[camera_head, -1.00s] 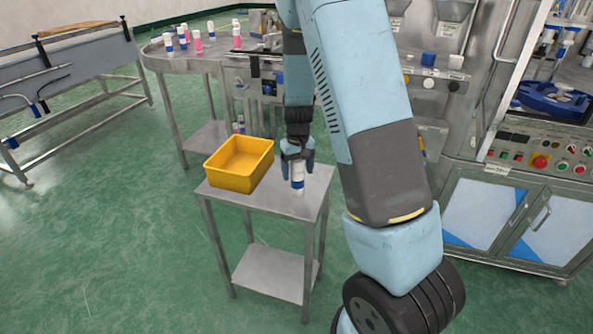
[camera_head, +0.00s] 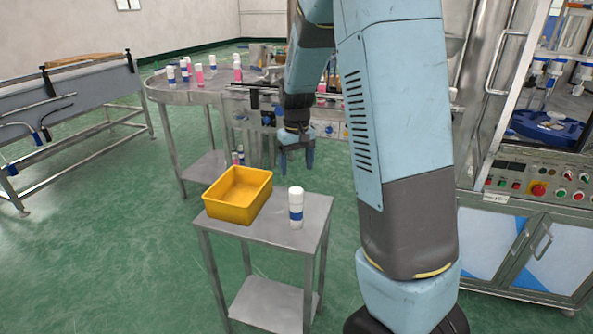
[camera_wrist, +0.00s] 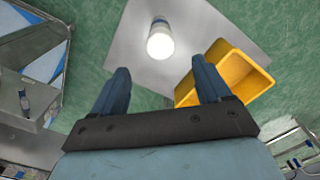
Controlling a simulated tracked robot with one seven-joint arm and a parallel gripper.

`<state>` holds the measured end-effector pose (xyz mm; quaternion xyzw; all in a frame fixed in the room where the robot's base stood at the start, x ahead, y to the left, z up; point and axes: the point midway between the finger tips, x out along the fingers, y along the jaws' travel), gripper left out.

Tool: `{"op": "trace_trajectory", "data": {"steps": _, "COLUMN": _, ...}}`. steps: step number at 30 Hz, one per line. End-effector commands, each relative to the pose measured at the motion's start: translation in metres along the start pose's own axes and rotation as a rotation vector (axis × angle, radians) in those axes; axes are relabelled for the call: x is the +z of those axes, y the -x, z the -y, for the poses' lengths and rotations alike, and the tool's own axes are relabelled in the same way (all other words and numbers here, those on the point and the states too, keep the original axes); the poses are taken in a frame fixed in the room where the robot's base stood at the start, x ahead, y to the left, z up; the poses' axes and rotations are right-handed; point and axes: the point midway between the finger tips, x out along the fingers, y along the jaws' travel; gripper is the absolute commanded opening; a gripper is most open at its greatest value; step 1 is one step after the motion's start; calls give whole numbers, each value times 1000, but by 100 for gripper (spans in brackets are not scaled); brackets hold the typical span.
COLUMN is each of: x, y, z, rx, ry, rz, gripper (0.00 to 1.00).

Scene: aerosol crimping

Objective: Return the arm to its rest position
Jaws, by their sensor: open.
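My gripper (camera_head: 296,165) is open and empty, with its fingers pointing down, in the air above and beyond the far edge of the small steel table (camera_head: 268,242). A white can with a blue band (camera_head: 296,208) stands upright on that table, apart from the fingers. In the wrist view the can (camera_wrist: 160,42) shows from above, ahead of the two spread fingertips (camera_wrist: 160,78). My arm crosses the right half of the head view and hides part of the bench behind.
An empty-looking yellow bin (camera_head: 238,196) sits on the small table, left of the can. Behind is a rounded steel table (camera_head: 190,92) with several pink and white-blue cans. A control cabinet (camera_head: 530,185) stands at right, a grey conveyor (camera_head: 70,95) at left. Green floor is open between.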

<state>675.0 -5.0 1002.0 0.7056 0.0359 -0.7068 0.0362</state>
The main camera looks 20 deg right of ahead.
Motion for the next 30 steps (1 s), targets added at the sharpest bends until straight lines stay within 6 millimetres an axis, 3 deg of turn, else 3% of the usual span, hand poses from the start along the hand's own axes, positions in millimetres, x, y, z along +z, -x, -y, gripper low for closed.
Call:
{"op": "trace_trajectory", "data": {"steps": 10, "x": 1, "y": 1, "z": 0, "rx": -1, "ry": -1, "rz": -2, "gripper": 77}}
{"op": "trace_trajectory", "data": {"steps": 14, "x": 8, "y": 14, "z": 0, "rx": -11, "ry": -6, "rz": -20, "gripper": 77}}
{"op": "trace_trajectory", "data": {"steps": 30, "x": 108, "y": 114, "z": 10, "rx": -64, "ry": -42, "rz": -203, "gripper": 77}}
